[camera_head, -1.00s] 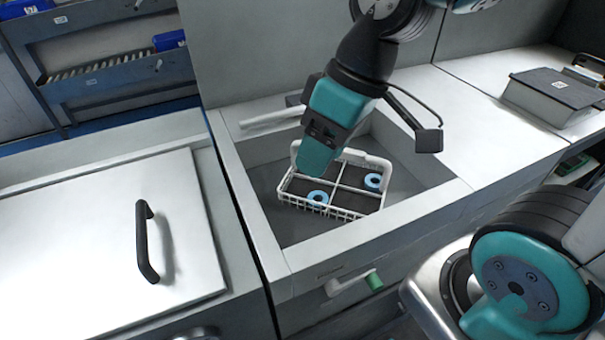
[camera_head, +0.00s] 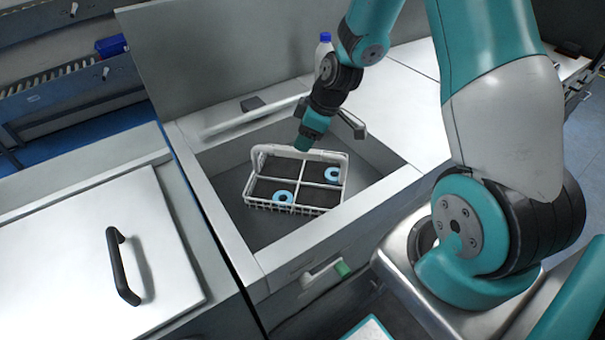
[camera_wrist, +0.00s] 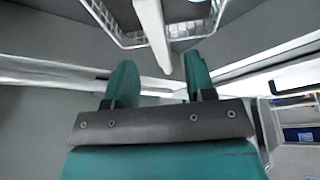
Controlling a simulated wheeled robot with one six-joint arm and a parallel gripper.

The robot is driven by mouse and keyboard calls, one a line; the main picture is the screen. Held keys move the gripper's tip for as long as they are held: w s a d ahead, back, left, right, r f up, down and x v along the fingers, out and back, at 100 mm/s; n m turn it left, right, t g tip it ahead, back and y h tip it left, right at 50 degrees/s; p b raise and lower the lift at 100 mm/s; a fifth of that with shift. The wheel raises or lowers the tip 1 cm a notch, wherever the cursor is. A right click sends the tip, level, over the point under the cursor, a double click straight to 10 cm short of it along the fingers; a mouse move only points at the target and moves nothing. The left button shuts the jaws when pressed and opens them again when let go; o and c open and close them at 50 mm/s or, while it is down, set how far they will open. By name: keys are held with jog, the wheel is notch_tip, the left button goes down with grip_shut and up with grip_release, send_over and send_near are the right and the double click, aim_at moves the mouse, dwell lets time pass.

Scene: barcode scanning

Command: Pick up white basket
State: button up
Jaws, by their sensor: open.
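The white basket (camera_head: 296,208) stands in the sunken grey sink-like bay, with a raised handle at its back side. It has four open compartments, and light blue rings lie in two of them, one front left (camera_head: 283,197) and one back right (camera_head: 333,174). My gripper (camera_head: 304,143) points down at the basket's back edge, by the handle. In the wrist view my gripper (camera_wrist: 158,68) has its two teal fingers apart. The white handle bar (camera_wrist: 152,35) reaches toward the gap between them. I cannot tell whether the fingers touch it.
The bay's raised rim (camera_head: 215,225) surrounds the basket. A lid with a black handle (camera_head: 122,265) lies at left. A bottle with a blue cap (camera_head: 325,50) stands behind my arm. The white counter at back right is mostly clear.

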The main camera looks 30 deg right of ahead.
aim_at(296, 156)
jog(key=shift+p+x, duration=0.85)
jog(key=shift+x, duration=2.7)
grip_shut()
